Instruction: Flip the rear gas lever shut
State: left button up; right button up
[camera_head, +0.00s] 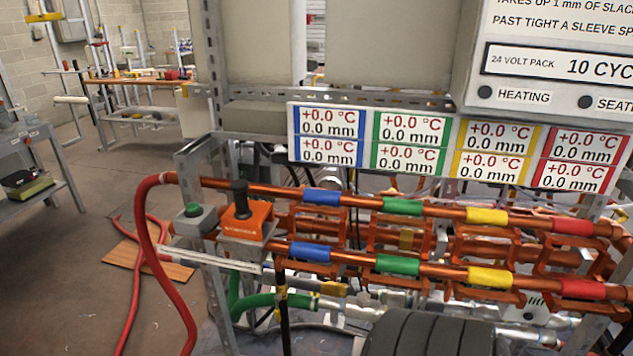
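I cannot make out a rear gas lever for certain. A small yellow handle-like piece (335,289) sits low behind the lower copper pipe, beside a green hose (265,301). It may be a lever, but its position is too small to read. Another small yellow piece (406,240) shows between the two copper pipes, partly hidden by orange brackets. Neither of my grippers is in view.
Two copper pipes with coloured bands cross the rack, the rear one (345,197) above the front one (340,256). A red hose (150,240) hangs to the floor. Dark ribbed object (430,335) fills bottom centre.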

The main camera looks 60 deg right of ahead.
aim_at(277, 298)
jog(key=z, duration=1.65)
